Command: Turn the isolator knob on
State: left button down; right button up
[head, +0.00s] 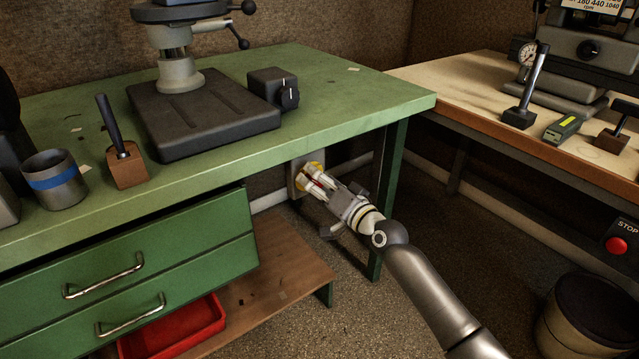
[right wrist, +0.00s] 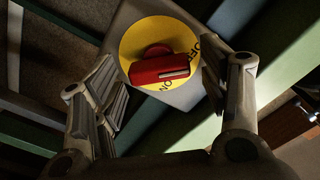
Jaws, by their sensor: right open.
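The isolator knob (right wrist: 165,67) is a red bar handle on a round yellow disc (right wrist: 135,38) fixed to a grey box (right wrist: 190,100). Its pale mark is on the right end of the bar. OFF lettering shows right of the bar, and ON lettering shows below it. In the head view the yellow disc (head: 317,166) sits under the green bench's edge, with the knob mostly hidden by my right gripper (head: 313,183). That gripper (right wrist: 160,78) is open, one finger on each side of the knob, with visible gaps. My left gripper is not in view.
The green bench (head: 340,90) overhangs the isolator, and its leg (head: 391,190) stands close to my right arm. A drill press base (head: 200,120) and a black switch box (head: 272,86) stand on top. A wooden bench (head: 460,95) is at right.

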jog(key=c, duration=1)
jog(key=shift+m, duration=0.3)
jog(key=m+p, duration=0.1)
jog(key=m, duration=0.4)
jog(key=m+p, duration=0.2)
jog(key=m, duration=0.4)
jog(key=m+p, duration=0.2)
jog(key=m, duration=0.3)
jog(key=shift+f, duration=0.3)
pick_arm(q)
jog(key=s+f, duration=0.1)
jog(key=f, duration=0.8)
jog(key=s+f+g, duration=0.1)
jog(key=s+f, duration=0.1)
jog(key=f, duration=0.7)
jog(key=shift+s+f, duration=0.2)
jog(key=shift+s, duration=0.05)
pick_arm(e)
jog(key=shift+f+m, duration=0.1)
jog(key=shift+m, duration=0.7)
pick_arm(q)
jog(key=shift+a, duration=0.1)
